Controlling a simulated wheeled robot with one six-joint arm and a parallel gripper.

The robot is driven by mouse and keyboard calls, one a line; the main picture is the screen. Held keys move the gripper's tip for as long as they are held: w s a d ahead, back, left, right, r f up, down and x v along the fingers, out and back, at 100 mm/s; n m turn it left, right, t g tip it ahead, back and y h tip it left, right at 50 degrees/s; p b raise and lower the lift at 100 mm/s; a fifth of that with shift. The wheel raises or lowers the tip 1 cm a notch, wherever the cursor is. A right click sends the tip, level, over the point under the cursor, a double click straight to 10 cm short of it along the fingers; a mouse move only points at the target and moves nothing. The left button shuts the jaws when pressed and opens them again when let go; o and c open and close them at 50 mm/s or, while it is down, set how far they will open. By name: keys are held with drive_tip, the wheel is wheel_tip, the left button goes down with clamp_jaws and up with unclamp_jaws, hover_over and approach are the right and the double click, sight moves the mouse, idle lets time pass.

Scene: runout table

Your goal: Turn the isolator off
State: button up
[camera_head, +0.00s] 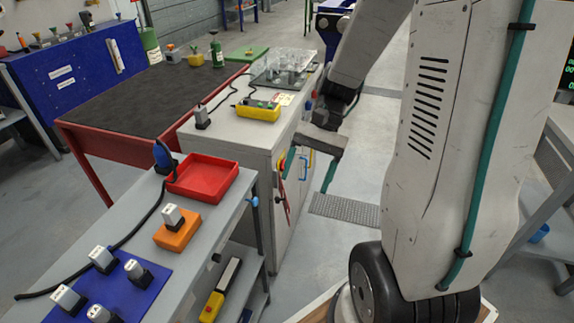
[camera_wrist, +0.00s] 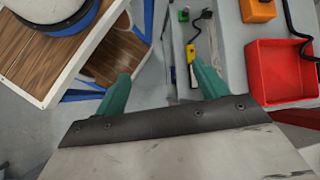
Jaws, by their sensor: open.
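The isolator (camera_head: 281,165) appears as a small red and yellow part on the side face of the grey cabinet (camera_head: 232,140) in the head view. It is partly hidden by my gripper, and its handle position cannot be made out. My gripper (camera_head: 309,172) is beside that cabinet face, with one teal finger near the isolator and the other over the floor side. In the wrist view my gripper (camera_wrist: 161,80) has its two teal fingers wide apart with nothing between them. I cannot make out the isolator in the wrist view.
A red tray (camera_head: 203,178) and an orange block (camera_head: 177,229) sit on the near grey bench; the tray also shows in the wrist view (camera_wrist: 275,72). A floor grating (camera_head: 345,209) lies on open floor to the right.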

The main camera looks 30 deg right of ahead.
drive_tip(key=w+d+f+m+t+y, duration=0.2)
drive_tip(key=w+d+f+m+t, duration=0.7)
drive_tip(key=f, duration=0.3)
drive_tip(key=w+d+f+m+t+y, duration=0.2)
drive_tip(key=w+d+f+m+t, duration=0.6)
drive_tip(key=f+m, duration=0.25)
drive_tip(key=w+a, duration=0.3)
drive_tip(key=w, duration=0.4)
drive_tip(key=shift+w+a+t, duration=0.25)
drive_tip(key=shift+w+t, duration=0.1)
drive_tip(key=shift+t, duration=0.05)
drive_tip(key=shift+m, duration=0.25)
drive_tip(key=c, duration=1)
